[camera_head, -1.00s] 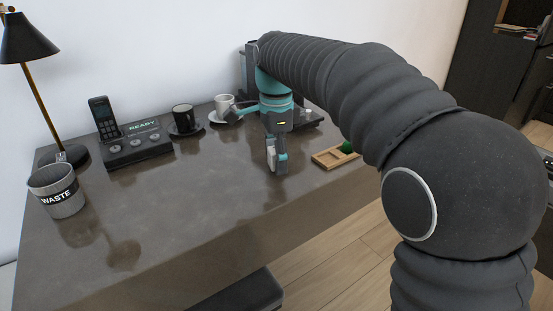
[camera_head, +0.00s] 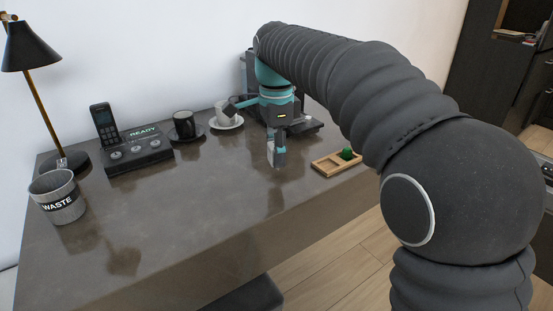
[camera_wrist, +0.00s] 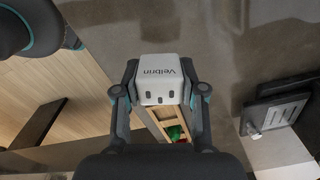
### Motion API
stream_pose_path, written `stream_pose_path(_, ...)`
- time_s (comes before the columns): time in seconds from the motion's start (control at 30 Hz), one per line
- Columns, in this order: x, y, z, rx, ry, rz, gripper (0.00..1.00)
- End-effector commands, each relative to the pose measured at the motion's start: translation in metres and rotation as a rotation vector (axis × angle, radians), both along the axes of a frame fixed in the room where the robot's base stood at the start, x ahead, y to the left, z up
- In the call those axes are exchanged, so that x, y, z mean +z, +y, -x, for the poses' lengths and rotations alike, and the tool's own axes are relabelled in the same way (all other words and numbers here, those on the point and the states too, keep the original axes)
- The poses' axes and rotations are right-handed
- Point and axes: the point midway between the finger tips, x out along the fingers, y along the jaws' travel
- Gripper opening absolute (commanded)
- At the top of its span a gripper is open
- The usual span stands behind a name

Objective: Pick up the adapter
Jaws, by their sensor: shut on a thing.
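The adapter is a small white block with dark slots and the word "Velbrin" on it. In the wrist view the adapter (camera_wrist: 160,80) sits between the two fingers of my gripper (camera_wrist: 161,95), which are shut on its sides. In the head view my gripper (camera_head: 277,155) is above the dark desk (camera_head: 190,210), and the adapter (camera_head: 270,153) shows as a pale patch at its fingers. The adapter appears held clear of the desktop, with a dark reflection below it.
A wooden tray (camera_head: 325,166) with a green item (camera_head: 347,154) lies right of my gripper. Behind are a white cup (camera_head: 226,112), a black cup (camera_head: 183,123) and a phone dock (camera_head: 137,155). A waste bin (camera_head: 58,198) and lamp (camera_head: 30,50) stand left. The front middle desktop is clear.

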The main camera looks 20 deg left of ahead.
Motion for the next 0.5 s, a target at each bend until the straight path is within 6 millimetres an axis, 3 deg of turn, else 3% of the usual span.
stream_pose_path(0.03,0.013,0.000,-0.001,0.000,-0.003,-0.002,0.06)
stream_pose_path(0.5,0.066,-0.092,0.019,-0.002,-0.002,-0.001,0.06)
